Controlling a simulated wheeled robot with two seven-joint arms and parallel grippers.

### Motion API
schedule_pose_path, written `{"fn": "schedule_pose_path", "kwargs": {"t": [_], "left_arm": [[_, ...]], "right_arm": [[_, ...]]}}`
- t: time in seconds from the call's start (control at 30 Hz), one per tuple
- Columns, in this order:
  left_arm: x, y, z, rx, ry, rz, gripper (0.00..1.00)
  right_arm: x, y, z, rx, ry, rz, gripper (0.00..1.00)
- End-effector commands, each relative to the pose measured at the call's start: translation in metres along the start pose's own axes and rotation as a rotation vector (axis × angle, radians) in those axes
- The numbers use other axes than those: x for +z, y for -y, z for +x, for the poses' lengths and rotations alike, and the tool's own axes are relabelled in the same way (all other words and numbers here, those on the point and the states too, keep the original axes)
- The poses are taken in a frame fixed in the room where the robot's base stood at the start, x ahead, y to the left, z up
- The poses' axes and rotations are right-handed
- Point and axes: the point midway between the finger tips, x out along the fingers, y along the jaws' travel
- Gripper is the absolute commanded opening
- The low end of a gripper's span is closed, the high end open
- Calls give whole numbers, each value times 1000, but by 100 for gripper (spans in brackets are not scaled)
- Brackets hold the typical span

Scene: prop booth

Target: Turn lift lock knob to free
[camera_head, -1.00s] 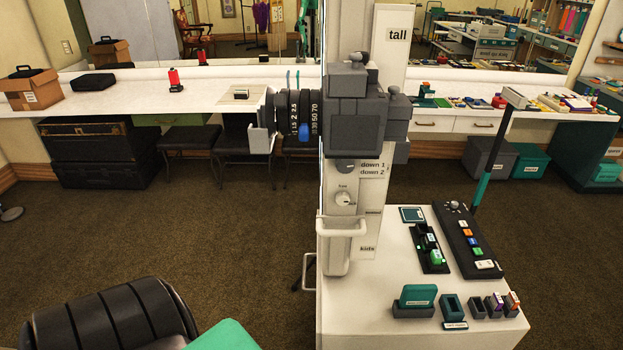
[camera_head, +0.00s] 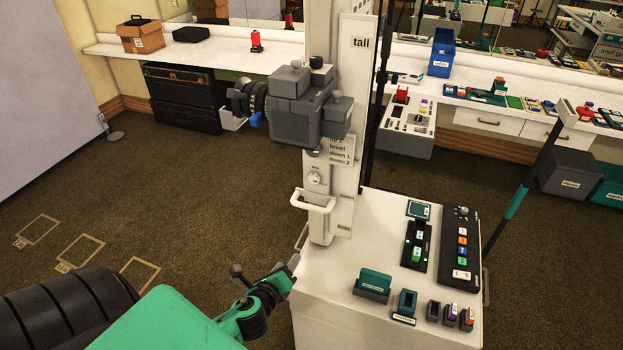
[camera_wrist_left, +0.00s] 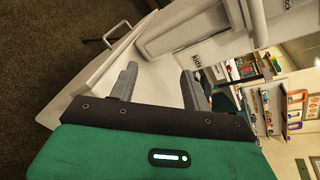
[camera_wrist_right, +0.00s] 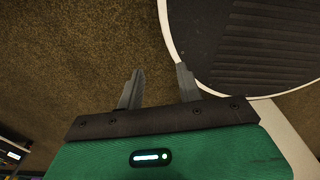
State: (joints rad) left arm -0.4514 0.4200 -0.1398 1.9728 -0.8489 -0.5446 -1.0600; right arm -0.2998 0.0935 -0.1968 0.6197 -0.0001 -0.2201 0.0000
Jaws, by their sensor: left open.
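The lift lock knob (camera_head: 316,179) is a small round pale knob on a light plate low on the front of the white lift column (camera_head: 321,215). Its pointer and lettering are too small to read now. A white bar handle (camera_head: 314,202) sticks out below it. My left gripper (camera_head: 288,268) is low at the cart's left edge, below and left of the knob. In the left wrist view its fingers (camera_wrist_left: 158,75) are apart and empty, with the column beyond. My right gripper (camera_wrist_right: 158,75) shows only in its wrist view, open and empty above the carpet.
A grey camera unit (camera_head: 298,103) hangs on the column above the knob. The white cart top (camera_head: 375,235) carries a black control panel (camera_head: 460,250) and several small holders at right and front. The carpet (camera_head: 190,220) left of the cart is open, with taped outlines.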

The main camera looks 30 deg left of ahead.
Motion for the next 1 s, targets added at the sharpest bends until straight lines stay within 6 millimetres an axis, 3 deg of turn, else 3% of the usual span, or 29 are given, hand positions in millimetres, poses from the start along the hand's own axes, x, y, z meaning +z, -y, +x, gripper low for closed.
{"fn": "schedule_pose_path", "kwargs": {"t": [0.03, 0.1, 0.2, 0.3, 0.43, 0.57, 1.0], "left_arm": [[29, 37, -13, -59, 44, 74, 49], [56, 73, -29, -118, 102, 166, 49], [84, 110, -48, -176, 169, 262, 49], [100, 131, -61, -208, 212, 315, 49], [108, 141, -64, -222, 234, 343, 49], [111, 145, -53, -223, 235, 343, 49], [125, 164, 17, -221, 234, 339, 49]], "right_arm": [[0, 6, -10, -6, 1, 1, 36], [-1, 12, -15, -13, 1, 2, 36], [-2, 21, -20, -23, 1, 3, 36], [-2, 26, -22, -29, 0, 3, 36], [-3, 23, -24, -25, 0, 2, 36], [-3, 14, -30, -16, -1, 1, 36], [-6, 5, -59, -7, -1, 2, 36]]}}
